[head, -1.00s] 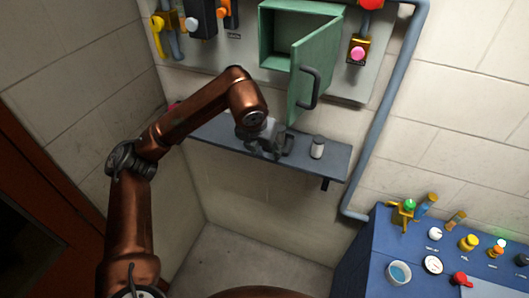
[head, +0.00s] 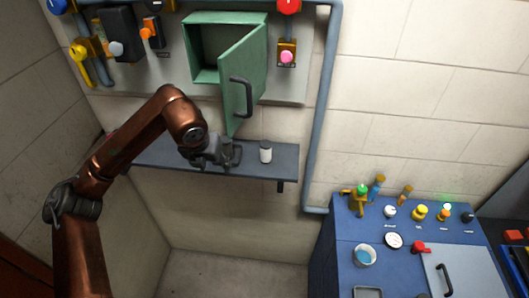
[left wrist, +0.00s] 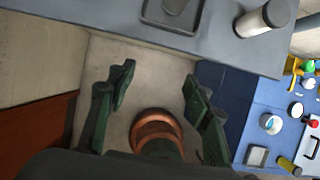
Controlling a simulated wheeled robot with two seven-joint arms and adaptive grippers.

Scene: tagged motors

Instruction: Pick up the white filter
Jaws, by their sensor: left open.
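The white filter (head: 265,153) is a small upright white cylinder with a dark end, standing on the blue-grey shelf (head: 285,163) near its right end. It also shows at the top right of the left wrist view (left wrist: 255,22). My left gripper (head: 230,154) is just left of the filter in the head view, apart from it. In the left wrist view my left gripper (left wrist: 160,88) has its green-dark fingers spread wide with nothing between them. The filter lies outside the fingers, up and to the right. My right gripper is not in view.
A green cabinet (head: 205,75) with its door (head: 243,85) open hangs above the shelf. A dark square tray (left wrist: 148,12) sits on the shelf left of the filter. A blue pipe (head: 321,120) runs down the wall at right. A blue console (head: 345,228) stands lower right.

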